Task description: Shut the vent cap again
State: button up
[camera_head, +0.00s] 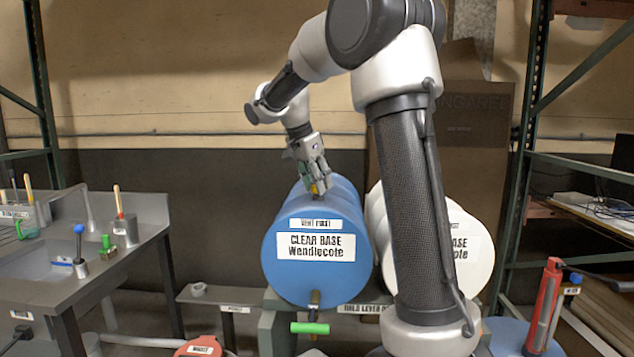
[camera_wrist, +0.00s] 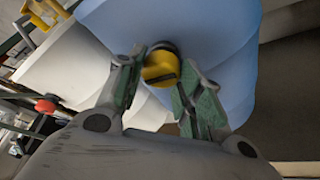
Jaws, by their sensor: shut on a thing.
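The vent cap (camera_wrist: 161,66) is a yellow round knob with a dark slot, on top of the blue drum (camera_head: 315,240) labelled CLEAR BASE Wendlecote. My gripper (camera_head: 318,187) comes down on it from above. In the wrist view its green-padded fingers (camera_wrist: 157,82) stand on either side of the cap, and it is shut on the cap. A dark collar shows behind the cap, against the blue drum. Whether the cap is turned open or closed cannot be told. In the head view the fingers hide most of the cap.
A white drum (camera_head: 458,240) lies to the right, partly behind my arm. A green-handled tap (camera_head: 310,327) sticks out low at the blue drum's front. A metal sink bench (camera_head: 70,260) stands at left. Green rack posts stand at both sides.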

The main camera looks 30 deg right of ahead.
dwell(0.5)
jog(key=o, duration=1)
jog(key=v, duration=1.2)
jog(key=shift+d, duration=0.1)
